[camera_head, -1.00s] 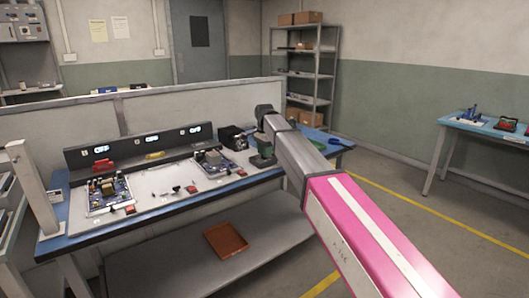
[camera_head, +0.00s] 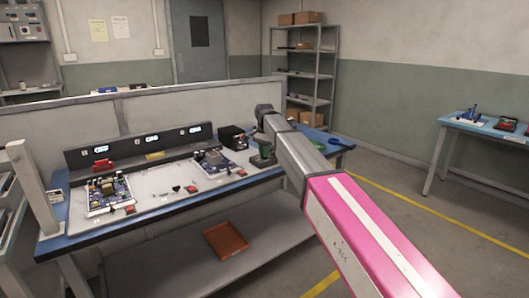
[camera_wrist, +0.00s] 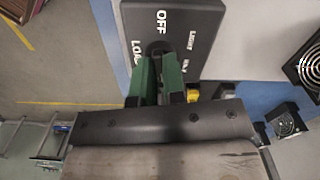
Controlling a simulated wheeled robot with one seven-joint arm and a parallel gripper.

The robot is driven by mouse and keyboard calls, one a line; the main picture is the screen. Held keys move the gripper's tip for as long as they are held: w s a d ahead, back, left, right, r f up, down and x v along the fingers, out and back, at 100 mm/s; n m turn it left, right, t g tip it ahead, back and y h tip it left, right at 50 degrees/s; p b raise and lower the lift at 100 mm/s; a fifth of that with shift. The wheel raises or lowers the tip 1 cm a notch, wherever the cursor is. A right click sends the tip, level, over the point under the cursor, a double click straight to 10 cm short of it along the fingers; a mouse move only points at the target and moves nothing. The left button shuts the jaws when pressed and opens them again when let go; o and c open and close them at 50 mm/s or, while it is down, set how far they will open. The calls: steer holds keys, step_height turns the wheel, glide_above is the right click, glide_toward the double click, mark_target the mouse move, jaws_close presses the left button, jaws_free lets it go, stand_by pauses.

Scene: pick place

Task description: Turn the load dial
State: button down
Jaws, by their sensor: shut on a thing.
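The load dial (camera_wrist: 159,47) is a small dark knob on a dark panel (camera_wrist: 190,15) in the wrist view. White lettering around it reads OFF above, LOA(D) on the left and LIGHT on the right; another word is partly cut off. My gripper (camera_wrist: 157,64) has green fingers that are shut on the dial from below in the picture. The fingers cover much of the dial, so its pointing direction is hidden.
A black box (camera_head: 233,138) stands just left of my gripper. Circuit boards (camera_head: 109,194) and (camera_head: 213,162) lie on the bench's pale mat. A low dark console (camera_head: 130,155) runs along its back. Dark fan units (camera_wrist: 286,122) show at the wrist view's right.

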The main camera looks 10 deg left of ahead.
steer(key=n, duration=0.4)
steer(key=shift+n, duration=0.3)
steer(key=n, duration=1.2)
steer(key=shift+n, duration=0.3)
steer(key=n, duration=0.3)
steer(key=shift+n, duration=0.3)
steer(key=n, duration=0.4)
steer(key=shift+n, duration=0.3)
steer(key=n, duration=0.4)
steer(key=shift+n, duration=2)
